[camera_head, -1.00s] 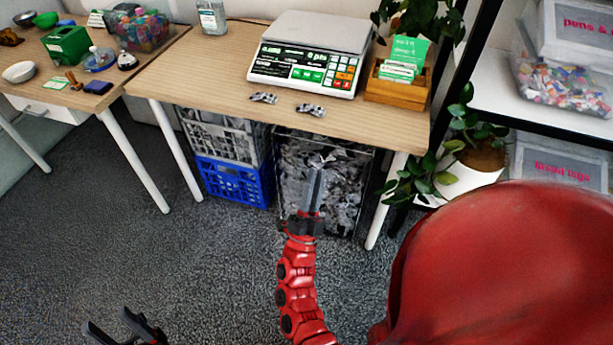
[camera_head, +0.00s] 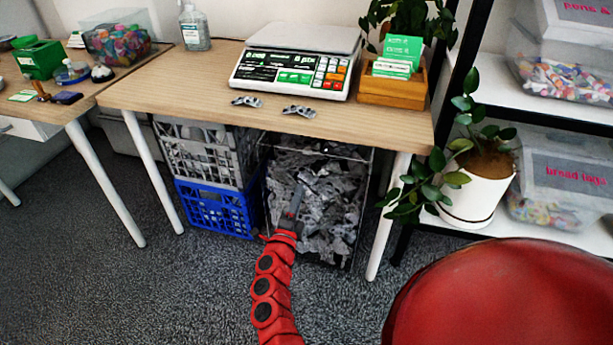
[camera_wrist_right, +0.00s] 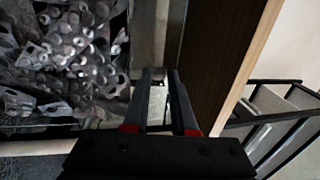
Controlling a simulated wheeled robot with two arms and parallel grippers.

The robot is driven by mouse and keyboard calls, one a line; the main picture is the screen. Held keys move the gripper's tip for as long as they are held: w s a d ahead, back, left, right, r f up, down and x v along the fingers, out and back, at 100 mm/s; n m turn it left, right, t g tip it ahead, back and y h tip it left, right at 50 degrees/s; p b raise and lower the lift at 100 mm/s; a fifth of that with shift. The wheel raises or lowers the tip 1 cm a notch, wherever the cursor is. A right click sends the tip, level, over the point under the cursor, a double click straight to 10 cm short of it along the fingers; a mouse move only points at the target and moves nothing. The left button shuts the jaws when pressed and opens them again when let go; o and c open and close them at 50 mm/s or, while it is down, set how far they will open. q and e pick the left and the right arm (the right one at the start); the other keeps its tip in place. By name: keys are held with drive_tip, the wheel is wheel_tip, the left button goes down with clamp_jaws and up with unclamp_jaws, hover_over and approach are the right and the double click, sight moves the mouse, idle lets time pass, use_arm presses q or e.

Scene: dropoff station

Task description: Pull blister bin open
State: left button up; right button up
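The blister bin (camera_head: 352,213) is a clear, dark-edged box full of silvery blister packs, standing on the floor under the table. My right gripper (camera_head: 296,203) is at the bin's front side, left of its middle. In the right wrist view the fingers of this gripper (camera_wrist_right: 161,76) are apart with a visible gap. The packs (camera_wrist_right: 70,50) lie to their left, and a pale strip of the bin's edge (camera_wrist_right: 147,40) is just beyond the tips. I cannot tell whether the fingers touch the bin. My left gripper is out of view.
The wooden table (camera_head: 190,90) carries a scale (camera_head: 290,75), two blister packs (camera_head: 298,111) and a card holder (camera_head: 393,90). Stacked grey and blue crates (camera_head: 215,208) stand left of the bin. A table leg (camera_head: 388,225) and potted plant (camera_head: 478,190) are right.

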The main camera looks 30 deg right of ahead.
sight(307, 172)
drive_tip(key=b+x, duration=0.1)
drive_tip(key=x, duration=0.7)
drive_tip(key=shift+w+d+r, duration=0.15)
drive_tip(key=shift+w+d, duration=0.05)
drive_tip(key=shift+w, duration=0.1)
drive_tip(key=shift+c, duration=0.3)
clamp_jaws()
idle(0.7)
